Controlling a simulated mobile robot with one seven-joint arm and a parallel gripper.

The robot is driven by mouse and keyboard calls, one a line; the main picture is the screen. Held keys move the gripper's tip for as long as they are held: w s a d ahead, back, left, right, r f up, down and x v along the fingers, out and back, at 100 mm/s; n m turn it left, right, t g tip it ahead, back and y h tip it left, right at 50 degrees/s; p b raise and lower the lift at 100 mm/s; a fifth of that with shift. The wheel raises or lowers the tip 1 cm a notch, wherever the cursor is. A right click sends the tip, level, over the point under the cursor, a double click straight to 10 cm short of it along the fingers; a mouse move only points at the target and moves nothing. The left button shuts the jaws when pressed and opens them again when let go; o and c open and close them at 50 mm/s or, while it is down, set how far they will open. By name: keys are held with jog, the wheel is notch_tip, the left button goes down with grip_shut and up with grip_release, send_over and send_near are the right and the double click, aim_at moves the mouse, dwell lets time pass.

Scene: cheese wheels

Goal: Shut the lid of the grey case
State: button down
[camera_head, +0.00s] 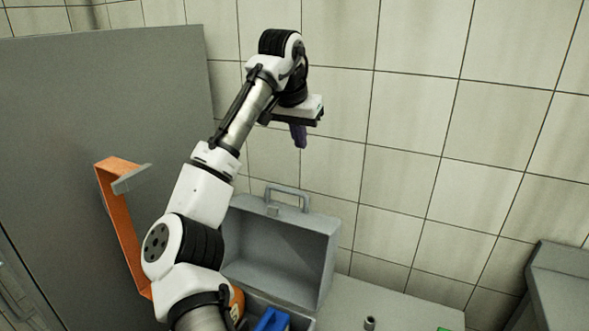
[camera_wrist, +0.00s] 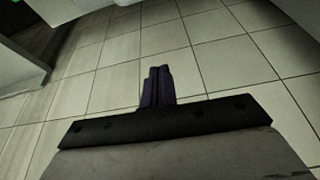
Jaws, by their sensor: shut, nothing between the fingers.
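The grey case (camera_head: 310,322) stands on a light worktop against the tiled wall, its lid (camera_head: 283,250) raised upright with a handle on its top edge. My arm hides the left part of the case. A blue thing and an orange thing show inside it. My gripper (camera_head: 300,138) is up in the air above the lid, fingers pointing down, apart from the case.
A tall grey panel (camera_head: 90,110) stands at the left, with an orange bracket (camera_head: 122,222) in front of it. A small metal cylinder (camera_head: 370,323) stands on the worktop (camera_head: 405,308) right of the case. A grey box-like unit (camera_head: 560,285) is at the far right.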

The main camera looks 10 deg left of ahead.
notch_tip(320, 180, down, 10)
jog(key=s+a+g+p, duration=0.1)
jog(key=s+p, duration=0.1)
jog(key=p, duration=0.1)
jog(key=shift+s+a+r, duration=0.15)
jog(key=shift+s+r, duration=0.1)
jog(key=shift+s, duration=0.1)
dwell(0.6)
